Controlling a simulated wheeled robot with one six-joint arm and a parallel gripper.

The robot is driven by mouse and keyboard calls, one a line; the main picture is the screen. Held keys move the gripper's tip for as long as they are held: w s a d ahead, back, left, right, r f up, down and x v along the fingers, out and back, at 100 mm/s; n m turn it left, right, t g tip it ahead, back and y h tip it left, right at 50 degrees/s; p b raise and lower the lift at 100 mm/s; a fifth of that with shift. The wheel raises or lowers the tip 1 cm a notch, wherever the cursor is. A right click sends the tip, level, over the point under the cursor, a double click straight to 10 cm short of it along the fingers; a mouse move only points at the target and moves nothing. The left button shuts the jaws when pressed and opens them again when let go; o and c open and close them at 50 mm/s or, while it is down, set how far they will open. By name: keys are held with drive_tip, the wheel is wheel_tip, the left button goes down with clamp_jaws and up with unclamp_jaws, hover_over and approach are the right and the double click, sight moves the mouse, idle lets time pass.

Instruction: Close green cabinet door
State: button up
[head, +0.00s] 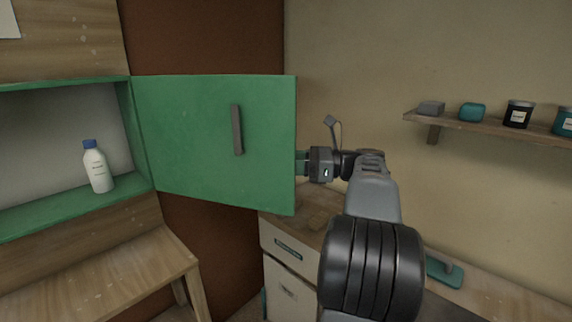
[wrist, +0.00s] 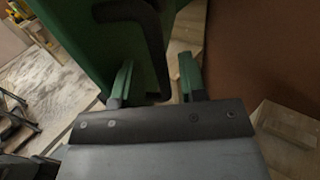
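The green cabinet door (head: 195,135) stands wide open in the head view, hinged at its left edge to the green-lined cabinet (head: 125,125). A dark bar handle (head: 237,130) is on its visible face. My gripper (head: 303,163) is at the door's free right edge, its fingertips partly hidden by the door. In the wrist view my gripper (wrist: 155,82) has its two green-tipped fingers apart. The green door (wrist: 85,60) and a dark handle (wrist: 150,40) show beyond and between them. I cannot tell whether the fingers touch the door.
A white bottle with a blue cap (head: 97,167) stands inside the cabinet. A wooden table (head: 110,275) is below it. A counter with drawers (head: 290,250) lies under my arm. A wall shelf (head: 480,128) with several small items is at right.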

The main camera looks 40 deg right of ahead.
drive_tip(key=shift+x, duration=0.8)
clamp_jaws()
